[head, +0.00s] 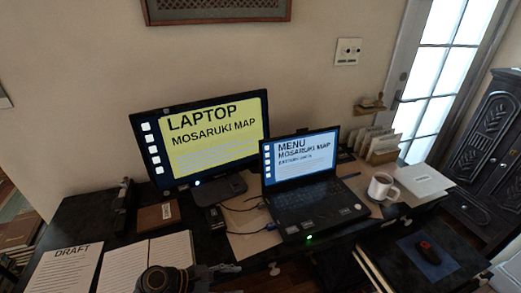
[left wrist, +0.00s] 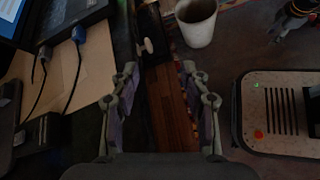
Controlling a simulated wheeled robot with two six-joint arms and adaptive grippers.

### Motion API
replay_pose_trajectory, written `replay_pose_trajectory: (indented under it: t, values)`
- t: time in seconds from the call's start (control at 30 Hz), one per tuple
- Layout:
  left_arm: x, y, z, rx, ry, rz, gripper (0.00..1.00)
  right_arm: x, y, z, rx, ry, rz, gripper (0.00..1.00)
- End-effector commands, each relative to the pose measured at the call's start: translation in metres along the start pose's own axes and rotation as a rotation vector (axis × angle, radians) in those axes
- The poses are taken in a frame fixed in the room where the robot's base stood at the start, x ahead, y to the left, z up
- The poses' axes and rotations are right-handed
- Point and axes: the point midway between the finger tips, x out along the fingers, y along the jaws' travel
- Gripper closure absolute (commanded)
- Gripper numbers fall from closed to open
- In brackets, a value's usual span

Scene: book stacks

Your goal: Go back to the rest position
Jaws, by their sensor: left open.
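My left gripper (left wrist: 160,90) is open and empty in the left wrist view, with its two grey fingers apart over a strip of wooden floor beside the desk edge. In the head view, part of my left arm and gripper (head: 212,271) shows at the bottom, in front of the open book. A dark jointed part, cut off at the top right of the left wrist view, looks like my right gripper (left wrist: 296,12). Its jaws cannot be made out. The head view does not show the right gripper.
The dark desk carries a monitor (head: 205,140), an open laptop (head: 305,190) with cables, an open book (head: 150,262), a draft sheet (head: 64,271) and a white mug (head: 382,186). A desk knob (left wrist: 147,46) and pale cup-shaped container (left wrist: 197,22) lie beyond my left fingers.

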Motion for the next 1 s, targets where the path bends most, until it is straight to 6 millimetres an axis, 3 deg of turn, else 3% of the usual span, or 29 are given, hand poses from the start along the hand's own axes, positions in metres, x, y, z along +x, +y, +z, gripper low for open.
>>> replay_pose_trajectory:
  t: [0.2,0.37,0.5,0.7,0.97,1.0]
  values:
    - [-0.014,-0.026,-0.017,0.39,0.178,-0.078,0.54,0.001,0.0,-0.006,0.001,0.007,0.0,0.6]
    - [-0.035,-0.044,-0.032,0.724,0.329,-0.187,0.54,0.0,0.0,0.005,0.0,-0.011,0.0,0.6]
    - [-0.061,-0.055,-0.044,1.005,0.457,-0.317,0.54,0.0,0.0,0.016,-0.001,-0.027,0.0,0.6]
    - [-0.105,-0.065,-0.055,1.336,0.607,-0.541,0.54,0.0,0.0,0.012,-0.001,-0.021,0.0,0.6]
    - [-0.166,-0.073,-0.059,1.634,0.738,-0.865,0.54,0.0,0.0,0.008,0.0,-0.014,0.0,0.6]
    - [-0.166,-0.074,-0.066,1.648,0.74,-0.894,0.54,0.001,0.0,0.008,0.0,-0.014,0.0,0.6]
